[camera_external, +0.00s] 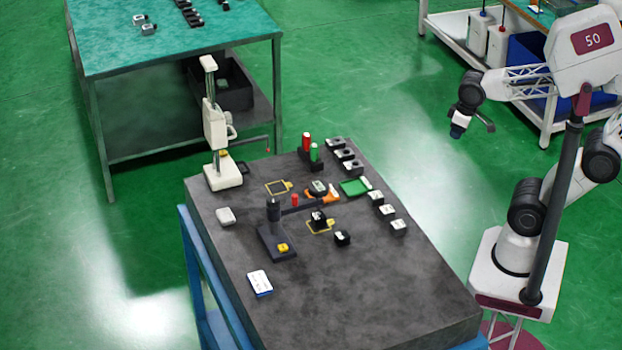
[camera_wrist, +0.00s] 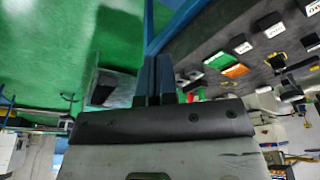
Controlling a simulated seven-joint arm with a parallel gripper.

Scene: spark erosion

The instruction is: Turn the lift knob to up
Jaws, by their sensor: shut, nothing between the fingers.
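My gripper (camera_external: 457,130) is raised in the air to the right of the grey worktable (camera_external: 400,290), well apart from everything on it. In the wrist view its dark fingers (camera_wrist: 155,78) are together and empty. A white column machine (camera_external: 222,172) stands at the table's far left corner. A black stand (camera_external: 276,240) with a horizontal arm and a yellow part on its base stands near the middle. I cannot tell which small part is the lift knob or where it points.
Small black-and-white blocks (camera_external: 398,226) line the table's right side. A green tray (camera_external: 354,187), a red cylinder (camera_external: 306,142) and a green cylinder (camera_external: 314,152) stand towards the back. A blue-white card (camera_external: 260,283) lies at front left. The table's front right is clear.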

